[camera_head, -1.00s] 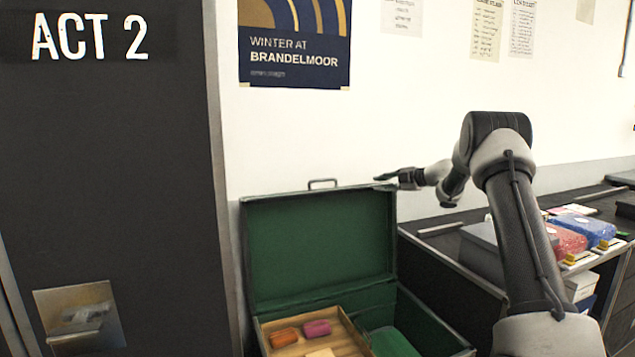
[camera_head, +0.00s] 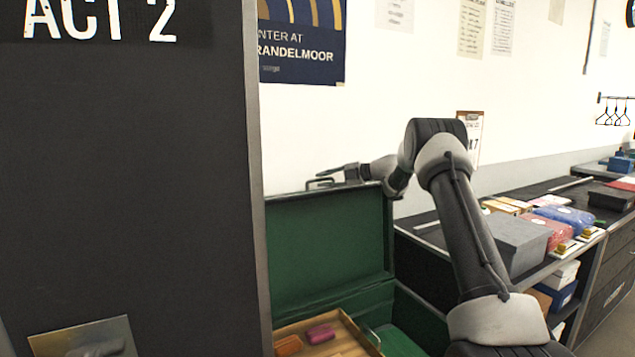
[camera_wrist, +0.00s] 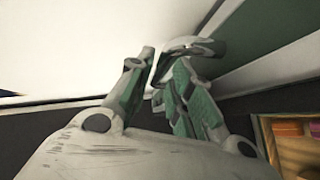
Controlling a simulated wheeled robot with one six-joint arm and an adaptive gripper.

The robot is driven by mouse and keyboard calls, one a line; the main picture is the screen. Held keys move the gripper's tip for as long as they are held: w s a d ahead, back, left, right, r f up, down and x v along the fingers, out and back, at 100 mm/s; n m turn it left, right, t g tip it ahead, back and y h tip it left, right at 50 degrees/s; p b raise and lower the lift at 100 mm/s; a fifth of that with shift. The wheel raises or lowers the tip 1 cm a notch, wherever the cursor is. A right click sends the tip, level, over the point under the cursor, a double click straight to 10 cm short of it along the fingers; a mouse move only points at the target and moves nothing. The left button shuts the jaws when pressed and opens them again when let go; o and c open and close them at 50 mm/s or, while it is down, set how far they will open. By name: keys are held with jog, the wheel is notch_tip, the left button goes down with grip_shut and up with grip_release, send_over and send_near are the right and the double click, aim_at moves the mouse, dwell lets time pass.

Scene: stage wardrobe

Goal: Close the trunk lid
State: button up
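The trunk is open. Its green-lined lid (camera_head: 330,245) stands upright near the white wall, with a metal handle (camera_head: 316,183) on its top edge. My gripper (camera_head: 328,173) is at the height of that edge, close to the handle. I cannot tell whether it touches the lid or handle. In the wrist view the two fingers (camera_wrist: 158,75) are close together, and the gap at their tips is unclear. The trunk's inside holds a wooden tray (camera_head: 352,333) with a pink item (camera_head: 320,334) and an orange item (camera_head: 288,346). The trunk's lower part is cut off.
A large dark panel (camera_head: 125,190) marked ACT 2 stands at left, hiding the trunk's left side. A dark counter (camera_head: 428,226) at right carries a grey box (camera_head: 512,243), a red packet (camera_head: 552,230) and a blue packet (camera_head: 568,217). The wall rises behind the lid.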

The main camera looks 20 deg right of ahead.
jog(key=shift+x, duration=1.3)
grip_shut()
